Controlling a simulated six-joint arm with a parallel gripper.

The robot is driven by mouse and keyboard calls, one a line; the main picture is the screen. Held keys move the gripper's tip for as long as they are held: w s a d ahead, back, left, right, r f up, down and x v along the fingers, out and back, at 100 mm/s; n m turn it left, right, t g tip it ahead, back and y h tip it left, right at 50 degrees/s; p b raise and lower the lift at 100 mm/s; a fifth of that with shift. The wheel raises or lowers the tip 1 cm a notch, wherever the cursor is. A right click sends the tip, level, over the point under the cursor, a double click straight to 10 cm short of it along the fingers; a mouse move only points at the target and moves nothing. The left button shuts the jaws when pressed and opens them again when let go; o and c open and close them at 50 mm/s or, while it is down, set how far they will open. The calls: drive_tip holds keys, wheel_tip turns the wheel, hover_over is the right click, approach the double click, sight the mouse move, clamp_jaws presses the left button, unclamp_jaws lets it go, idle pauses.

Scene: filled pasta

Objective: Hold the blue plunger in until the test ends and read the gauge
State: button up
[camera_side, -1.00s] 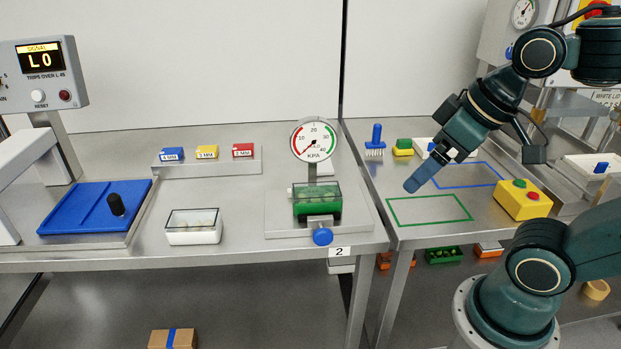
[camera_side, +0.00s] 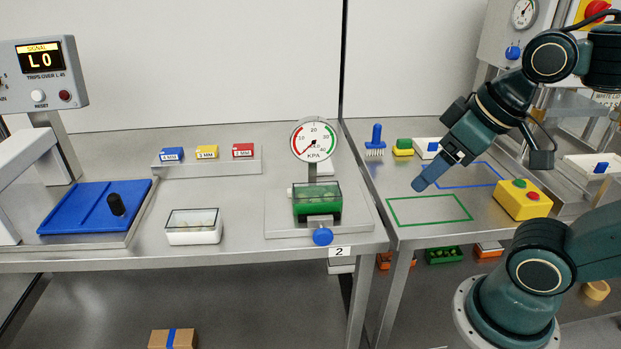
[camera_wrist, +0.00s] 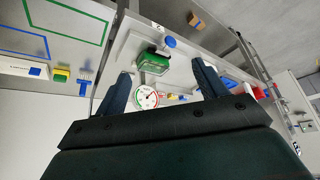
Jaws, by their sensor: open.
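The blue plunger (camera_side: 322,236) is a round blue knob at the front of the test stand. It stands out at the front edge, with nothing touching it. The gauge (camera_side: 314,141) is a round white dial marked KPA on a post behind. Its needle appears to point to the low, lower-left end. A green tray with a clear lid (camera_side: 317,205) sits between them. My gripper (camera_side: 420,185) is to the right of the stand, above the neighbouring table. In the wrist view my gripper (camera_wrist: 161,85) is open and empty; the plunger (camera_wrist: 170,42) and gauge (camera_wrist: 146,96) show between its fingers.
A white lidded tray (camera_side: 193,235) stands left of the test stand. A blue board (camera_side: 75,220) with a black knob lies farther left. On the right table are a yellow button box (camera_side: 523,201), a blue brush (camera_side: 376,142) and a green outline (camera_side: 430,222). Bench between is clear.

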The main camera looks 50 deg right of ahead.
drive_tip(key=shift+w, duration=0.15)
drive_tip(key=c, duration=0.7)
drive_tip(key=shift+w+a+f+n, duration=0.15)
drive_tip(key=shift+w+n, duration=0.2)
drive_tip(key=shift+n, duration=0.45)
drive_tip(key=c, duration=0.7)
drive_tip(key=n, duration=0.1)
drive_tip(key=w+n, duration=0.1)
drive_tip(key=w+f+n, duration=0.1)
drive_tip(key=shift+a+g, duration=0.3)
drive_tip(key=shift+g, duration=0.1)
clamp_jaws()
drive_tip(key=w+a+f+n+g+h, duration=0.1)
drive_tip(key=w+a+f+n, duration=0.3)
drive_tip(key=n, duration=0.7)
drive_tip(key=w+a+f+n+g+h, duration=0.1)
drive_tip(key=w+a+f+n, duration=0.3)
drive_tip(key=f+n, duration=0.3)
drive_tip(key=shift+w+a+f+n+g, duration=0.15)
drive_tip(key=shift+w+n+g, duration=0.5)
drive_tip(key=shift+n, duration=1.55)
drive_tip(key=shift+w+t, duration=0.15)
drive_tip(key=shift+t, duration=0.1)
